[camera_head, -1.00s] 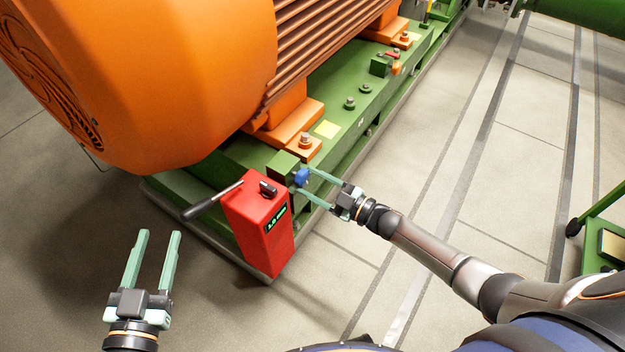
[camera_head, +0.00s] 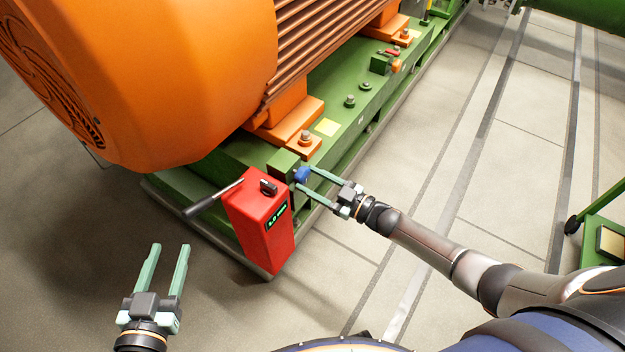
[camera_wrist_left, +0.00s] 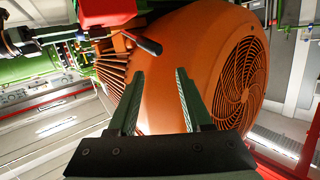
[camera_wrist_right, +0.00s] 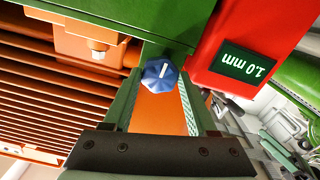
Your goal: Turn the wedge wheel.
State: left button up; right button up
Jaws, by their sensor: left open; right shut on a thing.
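The wedge wheel looks to be the blue knob (camera_head: 301,175) at the side of a green block under the orange machine. It also shows in the right wrist view (camera_wrist_right: 160,73), with a white mark on its face. My right gripper (camera_head: 306,180) is shut on this knob, with one finger on each side of it. My left gripper (camera_head: 168,248) is open and empty, low over the floor at the left. In the left wrist view nothing is between its fingers (camera_wrist_left: 159,78).
A red box (camera_head: 262,225) with a black lever (camera_head: 205,203) stands just left of the knob. Its display (camera_wrist_right: 244,65) reads 1.0 mm, upside down in the right wrist view. The orange machine (camera_head: 150,80) sits on a green base (camera_head: 345,125).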

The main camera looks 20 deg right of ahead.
jog(key=o, duration=1.4)
jog(key=shift+c, duration=0.2)
jog(key=shift+s+d, duration=0.15)
jog(key=shift+s, duration=0.05)
pick_arm(q)
jog(key=s+f+n+g+y+p, duration=0.1)
jog(key=s+f+g, duration=0.4)
jog(key=f, duration=0.6)
jog(key=shift+s+f+p, duration=0.15)
jog(key=shift+s+p, duration=0.45)
jog(key=shift+s, duration=0.1)
pick_arm(e)
jog(key=v, duration=1.2)
pick_arm(q)
jog(key=shift+d, duration=0.1)
